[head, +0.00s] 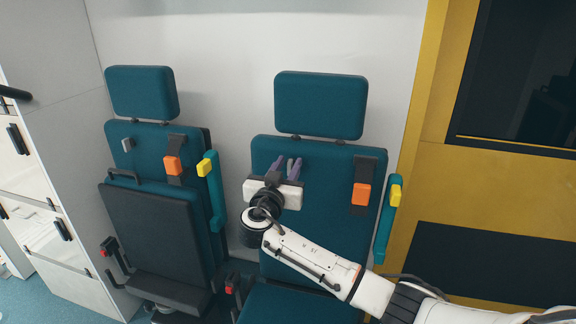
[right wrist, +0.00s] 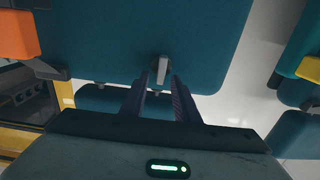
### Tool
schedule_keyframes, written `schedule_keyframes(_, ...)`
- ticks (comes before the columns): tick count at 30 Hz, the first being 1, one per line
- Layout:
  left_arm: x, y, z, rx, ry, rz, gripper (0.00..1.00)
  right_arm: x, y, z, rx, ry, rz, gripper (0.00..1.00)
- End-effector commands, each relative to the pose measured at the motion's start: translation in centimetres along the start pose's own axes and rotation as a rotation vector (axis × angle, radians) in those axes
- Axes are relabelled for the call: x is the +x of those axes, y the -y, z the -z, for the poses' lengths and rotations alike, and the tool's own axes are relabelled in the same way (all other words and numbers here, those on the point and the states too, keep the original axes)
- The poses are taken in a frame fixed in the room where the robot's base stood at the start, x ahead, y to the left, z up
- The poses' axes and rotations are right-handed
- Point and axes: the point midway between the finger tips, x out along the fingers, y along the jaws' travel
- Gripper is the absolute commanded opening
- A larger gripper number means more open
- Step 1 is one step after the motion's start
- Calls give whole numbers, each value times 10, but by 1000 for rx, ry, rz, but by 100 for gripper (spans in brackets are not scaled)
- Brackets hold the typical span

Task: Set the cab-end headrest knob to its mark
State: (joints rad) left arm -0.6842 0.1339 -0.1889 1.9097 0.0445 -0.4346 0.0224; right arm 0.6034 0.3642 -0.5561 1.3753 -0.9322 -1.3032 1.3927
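The right seat has a teal headrest (head: 320,105) on two short posts above its teal backrest (head: 330,185). A small grey knob (right wrist: 162,67) stands on this backrest in the right wrist view; in the head view my right gripper hides it. My right gripper (head: 287,162) is at the upper left of the backrest, with its two dark fingers apart. In the right wrist view its fingertips (right wrist: 162,80) lie either side of the knob; I cannot tell whether they touch it. The left seat has a similar grey knob (head: 128,144) below its headrest (head: 142,92). I see no mark clearly. My left gripper is not in view.
An orange buckle (head: 361,194) and a teal armrest with a yellow end (head: 396,196) are right of my right gripper. White cabinets (head: 60,130) line the left; a yellow wall (head: 435,170) is at right.

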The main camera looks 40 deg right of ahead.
Motion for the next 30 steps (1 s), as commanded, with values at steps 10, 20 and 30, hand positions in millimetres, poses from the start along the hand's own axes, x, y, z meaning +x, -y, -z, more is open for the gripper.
schedule_keyframes(10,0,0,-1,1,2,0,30,0,0,0,-1,0,0,0)
schedule_keyframes(20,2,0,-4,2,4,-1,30,1,0,-1,-26,0,-2,0)
schedule_keyframes(30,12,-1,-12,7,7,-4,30,1,3,-3,-225,1,-3,0)
